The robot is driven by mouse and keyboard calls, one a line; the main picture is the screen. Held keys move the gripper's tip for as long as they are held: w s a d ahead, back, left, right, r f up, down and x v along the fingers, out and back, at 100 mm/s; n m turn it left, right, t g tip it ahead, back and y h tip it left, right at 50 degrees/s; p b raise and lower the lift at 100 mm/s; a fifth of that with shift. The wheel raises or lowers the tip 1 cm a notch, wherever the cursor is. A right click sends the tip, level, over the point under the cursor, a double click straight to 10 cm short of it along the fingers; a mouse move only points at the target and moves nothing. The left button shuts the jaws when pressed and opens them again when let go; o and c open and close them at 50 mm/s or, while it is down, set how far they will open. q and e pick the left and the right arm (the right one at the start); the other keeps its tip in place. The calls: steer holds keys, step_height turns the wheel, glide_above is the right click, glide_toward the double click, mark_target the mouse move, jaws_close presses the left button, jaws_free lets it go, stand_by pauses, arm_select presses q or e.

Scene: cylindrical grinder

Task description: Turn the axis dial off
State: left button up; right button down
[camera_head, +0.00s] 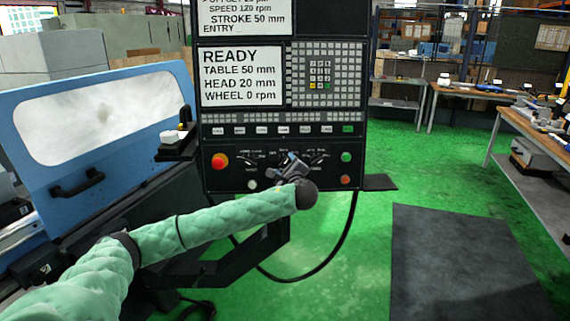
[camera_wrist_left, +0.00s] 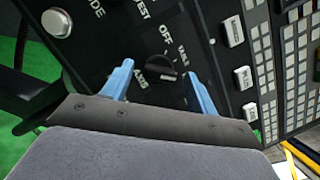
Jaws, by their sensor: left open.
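The axis dial (camera_wrist_left: 158,67) is a small black round knob on the dark control panel in the left wrist view. Labels reading OFF and AXIS stand around it, with another label to its right. A pale mark shows near the knob's lower edge; I cannot tell for certain which label it points to. My left gripper (camera_wrist_left: 157,71) is open, its two blue fingers on either side of the dial, with no clear contact. In the head view my left gripper (camera_head: 290,165) is in front of the lower panel and hides the dial there. My right gripper is not in view.
The lower panel has a red emergency button (camera_head: 219,161), a green button (camera_head: 346,157) and an orange-red button (camera_head: 345,180). The screen (camera_head: 241,76) above reads READY. A blue machine cover (camera_head: 100,125) stands at left. A black cable (camera_head: 325,265) hangs below the panel.

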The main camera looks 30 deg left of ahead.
arm_select(q)
steer(key=shift+w+a, duration=0.15)
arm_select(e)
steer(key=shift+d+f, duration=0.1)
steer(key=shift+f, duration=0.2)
arm_select(q)
steer(key=c, duration=1)
